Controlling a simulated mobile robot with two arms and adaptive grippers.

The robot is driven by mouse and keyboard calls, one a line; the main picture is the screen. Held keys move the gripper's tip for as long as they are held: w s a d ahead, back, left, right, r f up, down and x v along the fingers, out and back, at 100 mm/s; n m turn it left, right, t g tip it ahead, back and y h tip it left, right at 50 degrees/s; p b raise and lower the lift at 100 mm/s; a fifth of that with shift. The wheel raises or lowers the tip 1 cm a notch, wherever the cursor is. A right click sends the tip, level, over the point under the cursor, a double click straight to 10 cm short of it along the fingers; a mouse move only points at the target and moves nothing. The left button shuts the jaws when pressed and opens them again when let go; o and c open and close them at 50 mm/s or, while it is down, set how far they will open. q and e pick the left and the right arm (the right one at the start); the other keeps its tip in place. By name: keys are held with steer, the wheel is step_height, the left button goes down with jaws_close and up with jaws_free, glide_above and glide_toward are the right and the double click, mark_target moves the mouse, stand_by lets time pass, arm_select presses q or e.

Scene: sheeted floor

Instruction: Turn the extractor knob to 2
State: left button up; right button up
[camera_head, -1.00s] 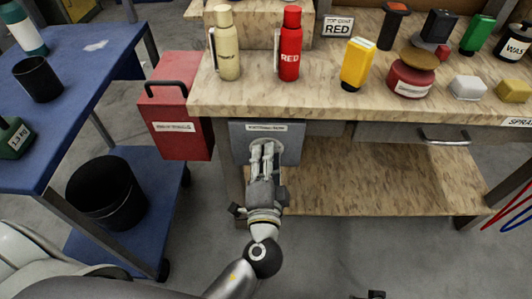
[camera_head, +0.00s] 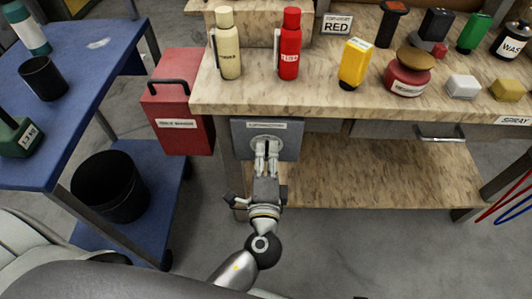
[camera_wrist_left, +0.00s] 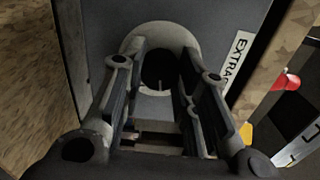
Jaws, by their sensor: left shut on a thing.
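The extractor control is a grey box (camera_head: 240,140) with a white label under the front edge of the bench. Its round pale knob dial (camera_head: 267,142) shows just above my left gripper (camera_head: 266,152). In the left wrist view the dial (camera_wrist_left: 158,36) is a pale ring with a dark middle. My left gripper (camera_wrist_left: 155,95) has its fingers on either side of the knob's grip and is shut on it. The label (camera_wrist_left: 242,65) at the right reads "EXTRAC". The dial's numbers and its setting cannot be read. My right gripper is not in view.
The wooden bench (camera_head: 300,95) above holds bottles and blocks, with a drawer handle (camera_head: 440,138) to the right. A blue cart (camera_head: 85,75) with a black bin (camera_head: 108,190) stands at left.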

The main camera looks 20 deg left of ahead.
arm_select(q)
steer(key=shift+d, duration=0.1)
steer(key=o, duration=1)
steer(key=shift+s+d, duration=0.15)
steer(key=shift+s, duration=0.35)
steer(key=v, duration=1.1)
steer(key=shift+w, duration=0.1)
